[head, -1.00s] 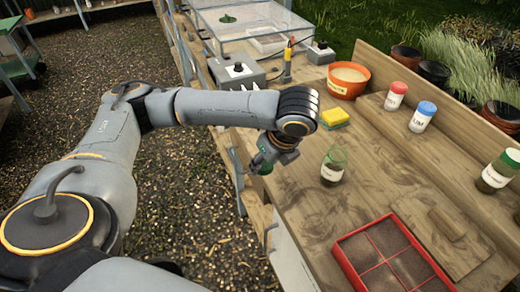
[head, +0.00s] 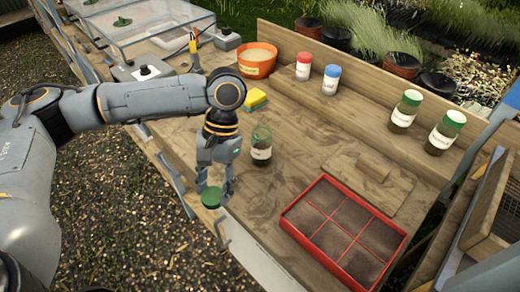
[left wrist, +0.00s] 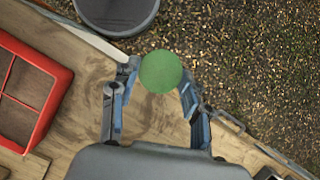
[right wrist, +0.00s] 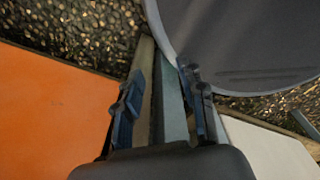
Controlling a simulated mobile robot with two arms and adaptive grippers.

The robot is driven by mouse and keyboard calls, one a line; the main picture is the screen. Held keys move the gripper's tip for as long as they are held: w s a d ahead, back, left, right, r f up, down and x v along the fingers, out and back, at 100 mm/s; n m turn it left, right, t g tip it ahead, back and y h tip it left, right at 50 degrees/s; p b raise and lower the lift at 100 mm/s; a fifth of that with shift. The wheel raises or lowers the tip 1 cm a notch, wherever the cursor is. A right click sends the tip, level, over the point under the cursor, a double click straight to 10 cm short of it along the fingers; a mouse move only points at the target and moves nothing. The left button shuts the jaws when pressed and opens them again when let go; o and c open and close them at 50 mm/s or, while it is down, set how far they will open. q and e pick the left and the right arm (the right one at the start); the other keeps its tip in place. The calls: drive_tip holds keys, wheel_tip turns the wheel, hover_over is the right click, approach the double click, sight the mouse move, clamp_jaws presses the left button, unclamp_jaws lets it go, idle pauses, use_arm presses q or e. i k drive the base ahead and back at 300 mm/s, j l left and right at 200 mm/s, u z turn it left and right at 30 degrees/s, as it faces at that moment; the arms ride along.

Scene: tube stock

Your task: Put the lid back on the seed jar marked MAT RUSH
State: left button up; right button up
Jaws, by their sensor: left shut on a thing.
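The lidless glass jar (head: 261,150) stands upright on the bench with a white label whose words are too small to read. My left gripper (head: 214,186) is shut on a round green lid (head: 211,197) and holds it over the bench's front edge, apart from the jar and to its lower left in the head view. In the left wrist view the lid (left wrist: 160,72) sits between the fingertips of the left gripper (left wrist: 160,80). My right gripper (right wrist: 168,95) is open and empty in the right wrist view.
A red seed tray (head: 342,235) and a wooden board (head: 368,184) lie right of the jar. Jars with red (head: 304,66), blue (head: 331,80) and green (head: 404,111) lids stand on the back ledge.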

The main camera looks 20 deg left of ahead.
sight(261, 138)
drive_tip(key=j+z, duration=0.2)
drive_tip(key=j, duration=0.2)
drive_tip(key=k+j+z, duration=0.2)
drive_tip(key=j, duration=0.2)
drive_tip(key=j+z, duration=0.2)
drive_tip(key=j, duration=0.2)
drive_tip(key=k+j+z, duration=0.2)
drive_tip(key=j, duration=0.15)
drive_tip(key=k+j+z, duration=0.2)
drive_tip(key=j, duration=0.15)
drive_tip(key=i+j, duration=0.05)
drive_tip(key=i, duration=0.05)
